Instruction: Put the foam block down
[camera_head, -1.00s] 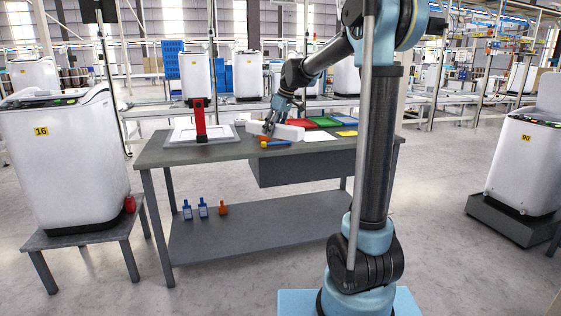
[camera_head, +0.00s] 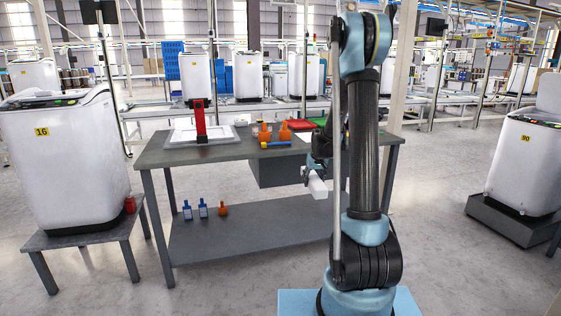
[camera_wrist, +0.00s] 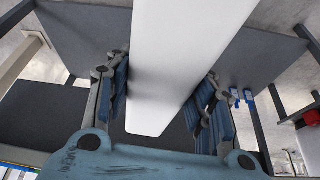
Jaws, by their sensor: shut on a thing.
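The foam block is a long white block (camera_head: 316,184) in front of the grey table, off its top. My gripper (camera_head: 309,172) is shut on it near the table's front edge, at about the height of the drawer box. In the wrist view, the foam block (camera_wrist: 180,50) runs between the two blue-padded fingers of my gripper (camera_wrist: 160,85). The fingers flank it on both sides. My arm covers part of the scene behind the block.
The grey table (camera_head: 180,153) bears a red stand (camera_head: 200,120) on a white frame, two orange bottles (camera_head: 264,131) (camera_head: 285,131), and a red tray (camera_head: 300,124). Small bottles (camera_head: 203,208) stand on the lower shelf. A washer (camera_head: 65,155) stands left. Floor in front is clear.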

